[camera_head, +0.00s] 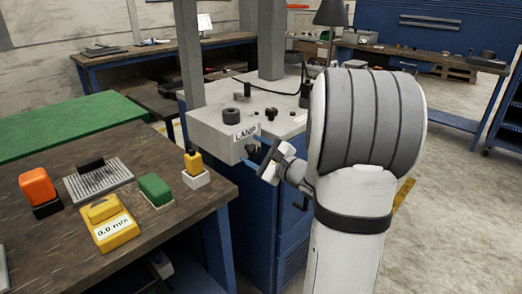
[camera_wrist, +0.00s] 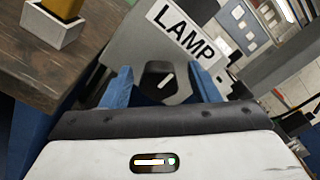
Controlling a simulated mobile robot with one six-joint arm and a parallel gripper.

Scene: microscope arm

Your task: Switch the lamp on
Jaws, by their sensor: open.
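The lamp switch is a black rotary knob (camera_wrist: 159,80) with a white pointer line tilted to the upper right. It sits on the front of a grey box (camera_wrist: 130,55), below a white "LAMP" label (camera_wrist: 187,32). In the head view the knob (camera_head: 251,151) is small, under the LAMP label (camera_head: 247,132), with my gripper (camera_head: 263,157) close in front of it. In the wrist view my gripper (camera_wrist: 163,87) is open, with one blue finger on each side of the knob. Gaps show between fingers and knob; depth contact cannot be told.
A wooden bench (camera_head: 150,230) on the left holds an orange-topped device (camera_head: 37,186), a yellow meter (camera_head: 108,221), a green block (camera_head: 155,189) and a yellow-topped block (camera_head: 194,165). A grey post (camera_head: 189,60) stands beside the box. A dark lamp shade (camera_head: 331,13) stands behind.

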